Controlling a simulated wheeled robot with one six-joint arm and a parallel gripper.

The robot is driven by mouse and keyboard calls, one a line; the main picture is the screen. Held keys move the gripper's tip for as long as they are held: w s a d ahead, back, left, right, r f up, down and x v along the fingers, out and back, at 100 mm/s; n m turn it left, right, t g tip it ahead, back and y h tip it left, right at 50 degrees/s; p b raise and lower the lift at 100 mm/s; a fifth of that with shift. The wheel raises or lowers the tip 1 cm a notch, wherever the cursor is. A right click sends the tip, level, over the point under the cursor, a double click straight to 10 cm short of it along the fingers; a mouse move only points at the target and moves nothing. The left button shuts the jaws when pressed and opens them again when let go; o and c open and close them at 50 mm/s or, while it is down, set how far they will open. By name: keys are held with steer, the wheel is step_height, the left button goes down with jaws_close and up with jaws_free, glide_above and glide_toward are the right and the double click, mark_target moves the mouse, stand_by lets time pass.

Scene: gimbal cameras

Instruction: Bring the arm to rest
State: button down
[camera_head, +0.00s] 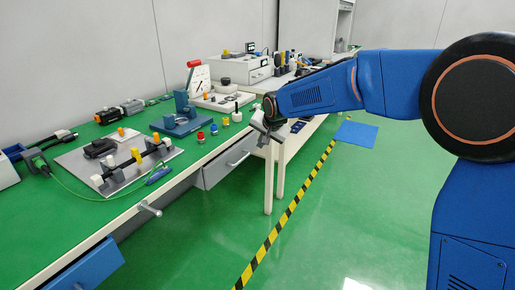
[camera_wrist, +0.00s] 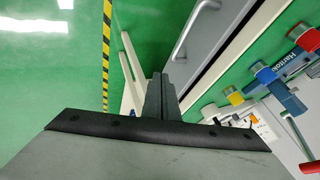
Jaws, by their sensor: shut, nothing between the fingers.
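My blue arm reaches in from the right in the head view. It ends in my gripper (camera_head: 262,134), which hangs just off the front edge of the green-topped workbench (camera_head: 120,209). In the wrist view the two grey fingers of my gripper (camera_wrist: 161,80) are together, with nothing between them. The gripper is over the gap by the bench's drawer and white legs, apart from the objects on the bench.
Red (camera_head: 200,136), yellow and blue knobs stand near the bench edge. A grey plate (camera_head: 80,171) holds fittings. A blue drawer (camera_head: 90,268) stands open at lower left.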

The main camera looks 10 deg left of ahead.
steer(key=s+d+r+h, duration=0.1)
steer(key=s+d+r, duration=0.1)
steer(key=s+d, duration=0.6)
steer(key=s+d+r+n, duration=0.1)
steer(key=s+d+r, duration=0.25)
steer(key=d, duration=0.75)
steer(key=s+d+r+h, duration=0.1)
steer(key=s+d+r, duration=0.1)
steer(key=s+d, duration=0.65)
steer(key=s+d+f+n+h, duration=0.1)
steer(key=s+d+f, duration=0.3)
steer(key=s+d, duration=0.4)
steer(key=s+d+f+g, duration=0.1)
steer(key=s+d+f, duration=0.3)
steer(key=s, duration=1.2)
steer(key=d, duration=0.4)
steer(key=shift+f+n+g+h, duration=0.3)
steer(key=shift+f+n+h, duration=0.05)
steer(key=shift+n+h, duration=0.05)
